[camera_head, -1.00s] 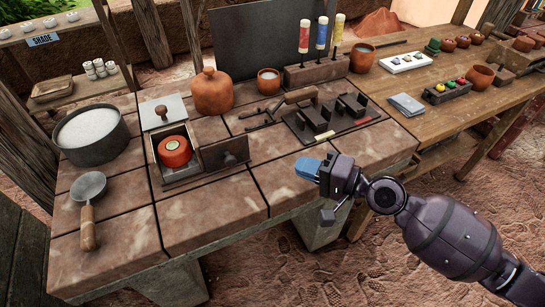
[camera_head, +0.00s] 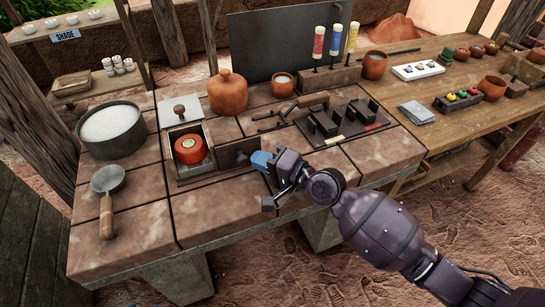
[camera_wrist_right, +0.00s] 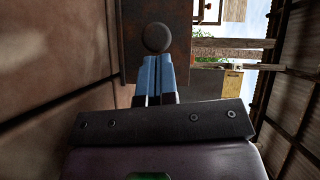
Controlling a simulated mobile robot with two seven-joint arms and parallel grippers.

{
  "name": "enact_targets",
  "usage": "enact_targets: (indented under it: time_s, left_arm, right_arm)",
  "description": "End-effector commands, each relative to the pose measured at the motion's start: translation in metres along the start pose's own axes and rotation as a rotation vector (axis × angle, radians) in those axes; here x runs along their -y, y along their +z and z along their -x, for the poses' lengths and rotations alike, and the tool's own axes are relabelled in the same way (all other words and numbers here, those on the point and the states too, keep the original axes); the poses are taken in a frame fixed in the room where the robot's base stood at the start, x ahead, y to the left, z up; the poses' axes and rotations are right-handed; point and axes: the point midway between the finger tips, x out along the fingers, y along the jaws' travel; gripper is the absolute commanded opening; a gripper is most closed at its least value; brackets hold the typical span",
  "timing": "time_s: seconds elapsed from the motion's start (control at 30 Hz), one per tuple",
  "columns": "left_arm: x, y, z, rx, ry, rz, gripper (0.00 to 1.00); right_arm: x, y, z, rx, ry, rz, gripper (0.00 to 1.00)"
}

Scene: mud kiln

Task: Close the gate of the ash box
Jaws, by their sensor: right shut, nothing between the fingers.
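The ash box (camera_head: 171,165) is a small grey metal box on the brick counter, with a round red-orange piece (camera_head: 190,149) inside. Its dark gate (camera_head: 228,156) stands swung open to the right of the box, upright. The gate has a dark round knob, which shows in the right wrist view (camera_wrist_right: 157,38) just beyond my fingertips. My right gripper (camera_head: 262,160), with blue fingers, is shut and empty at the gate's right end, close to the knob. I cannot tell whether it touches. My left gripper is not in view.
A lid with a knob (camera_head: 180,109) lies behind the box. A clay jar (camera_head: 228,93) and a black rack (camera_head: 335,120) stand behind my gripper. A pan of white powder (camera_head: 111,128) and a ladle (camera_head: 107,195) are at the left. The counter in front of the box is clear.

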Motion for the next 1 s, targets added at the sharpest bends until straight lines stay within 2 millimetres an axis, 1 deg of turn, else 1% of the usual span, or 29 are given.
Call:
enact_targets:
  time_s: [0.37, 0.47, 0.57, 0.73, 0.87, 1.0]
  left_arm:
    - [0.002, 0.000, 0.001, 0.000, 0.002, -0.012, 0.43]
    - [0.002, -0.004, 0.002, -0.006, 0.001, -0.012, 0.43]
    - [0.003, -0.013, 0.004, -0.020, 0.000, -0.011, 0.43]
    - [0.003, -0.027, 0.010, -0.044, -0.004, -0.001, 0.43]
    - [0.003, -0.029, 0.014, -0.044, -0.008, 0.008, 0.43]
    - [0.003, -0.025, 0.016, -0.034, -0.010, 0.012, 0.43]
  right_arm:
    - [-0.001, 0.002, -0.002, 0.000, 0.001, -0.001, 0.00]
    - [0.001, 0.005, -0.004, 0.000, -0.001, -0.001, 0.00]
    - [0.006, 0.014, -0.011, 0.000, -0.003, 0.000, 0.00]
    - [0.014, 0.040, -0.030, 0.000, -0.006, 0.000, 0.00]
    - [0.017, 0.060, -0.045, 0.000, -0.006, 0.000, 0.00]
    - [0.019, 0.080, -0.059, 0.000, -0.004, -0.001, 0.00]
